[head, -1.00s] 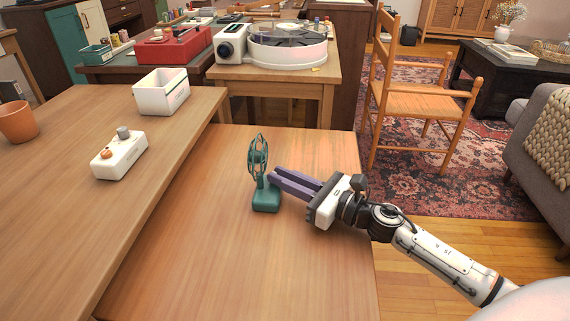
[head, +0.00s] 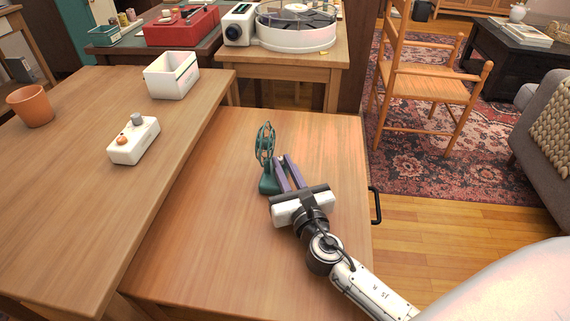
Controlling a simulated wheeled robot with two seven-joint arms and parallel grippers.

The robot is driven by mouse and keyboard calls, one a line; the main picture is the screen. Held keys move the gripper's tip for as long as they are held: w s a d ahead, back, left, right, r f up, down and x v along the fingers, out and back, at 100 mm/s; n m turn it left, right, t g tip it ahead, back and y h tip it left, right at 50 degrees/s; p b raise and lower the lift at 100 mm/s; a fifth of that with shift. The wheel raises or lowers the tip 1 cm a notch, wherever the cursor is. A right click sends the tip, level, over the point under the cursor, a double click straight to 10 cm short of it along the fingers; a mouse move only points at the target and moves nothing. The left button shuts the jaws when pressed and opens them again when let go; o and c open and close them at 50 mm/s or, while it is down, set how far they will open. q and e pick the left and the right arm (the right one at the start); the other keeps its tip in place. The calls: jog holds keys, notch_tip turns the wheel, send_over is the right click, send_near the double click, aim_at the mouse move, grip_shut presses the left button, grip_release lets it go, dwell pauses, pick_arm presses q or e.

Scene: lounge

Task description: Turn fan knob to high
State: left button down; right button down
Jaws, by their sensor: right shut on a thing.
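A small green fan (head: 265,147) stands upright on the lower wooden table, its round cage seen nearly edge-on. My right gripper (head: 282,160) comes in from the lower right, its two purple fingers low against the right side of the fan. It is shut on the fan, but the fingers hide the exact contact. I cannot make out the fan's knob or its setting. My left gripper is not in view.
A higher table on the left bears a white box with an orange and a grey knob (head: 133,140), a white bin (head: 171,75) and a terracotta pot (head: 30,106). The lower table (head: 230,250) is clear in front of the fan. A wooden chair (head: 428,85) stands beyond its right edge.

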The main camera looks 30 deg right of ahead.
dwell(0.4)
jog(key=c, duration=1.7)
grip_release()
jog(key=shift+c, duration=0.2)
